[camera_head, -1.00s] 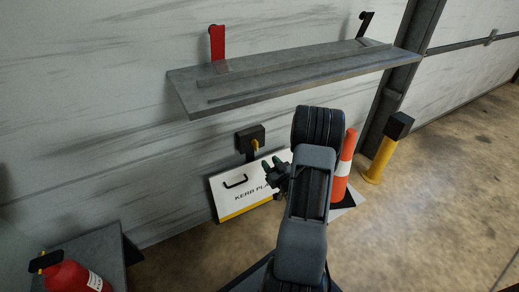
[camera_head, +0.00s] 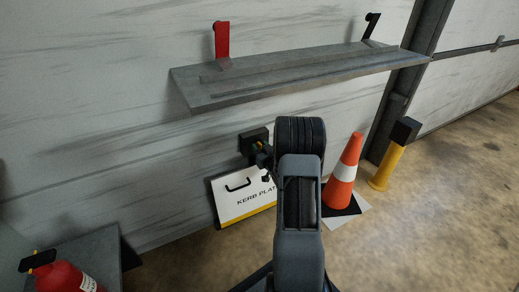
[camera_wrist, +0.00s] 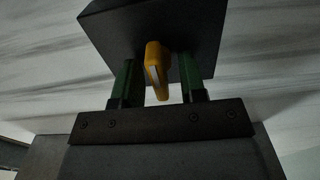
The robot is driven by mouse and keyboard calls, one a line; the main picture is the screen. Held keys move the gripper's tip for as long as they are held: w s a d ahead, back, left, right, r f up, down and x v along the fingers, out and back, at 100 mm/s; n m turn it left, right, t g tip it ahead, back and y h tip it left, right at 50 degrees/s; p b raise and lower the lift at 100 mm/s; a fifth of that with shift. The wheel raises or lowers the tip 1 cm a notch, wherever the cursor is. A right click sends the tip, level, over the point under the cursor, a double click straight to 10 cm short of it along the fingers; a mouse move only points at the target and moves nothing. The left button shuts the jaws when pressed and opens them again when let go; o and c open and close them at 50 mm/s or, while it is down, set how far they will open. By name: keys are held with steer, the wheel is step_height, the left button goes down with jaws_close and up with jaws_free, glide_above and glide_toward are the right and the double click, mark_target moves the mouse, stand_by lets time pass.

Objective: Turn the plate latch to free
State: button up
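The plate latch is a black block (camera_head: 252,136) on the wall with a yellow lever (camera_wrist: 157,68). In the wrist view the lever hangs below the black block (camera_wrist: 108,28), tilted slightly. My gripper (camera_wrist: 157,78) is open, with one green finger on each side of the lever and a gap on both sides. In the head view my gripper (camera_head: 263,151) is at the latch, and my arm partly hides it. The white kerb plate (camera_head: 238,202), with a black handle and yellow stripe, leans on the wall below the latch. Its right part is hidden by my arm.
A grey shelf (camera_head: 290,80) with a red bracket (camera_head: 222,40) and a black bracket (camera_head: 371,27) juts out above. An orange cone (camera_head: 345,172) and a yellow bollard (camera_head: 387,165) stand at right. A red extinguisher (camera_head: 62,276) is at lower left.

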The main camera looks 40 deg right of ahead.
steer(key=shift+a, duration=0.1)
steer(key=c, duration=0.7)
steer(key=m+p, duration=0.1)
steer(key=m, duration=0.4)
steer(key=m+p, duration=0.1)
steer(key=m, duration=0.1)
steer(key=m+p, duration=0.1)
steer(key=shift+d+m, duration=0.25)
steer(key=shift+m, duration=0.15)
steer(key=m+p, duration=0.1)
steer(key=m, duration=0.3)
steer(key=shift+f+p, duration=0.1)
steer(key=shift+p, duration=0.3)
steer(key=shift+d+f+m+p, duration=0.15)
steer(key=shift+m+p, duration=0.65)
steer(key=shift+m, duration=1.7)
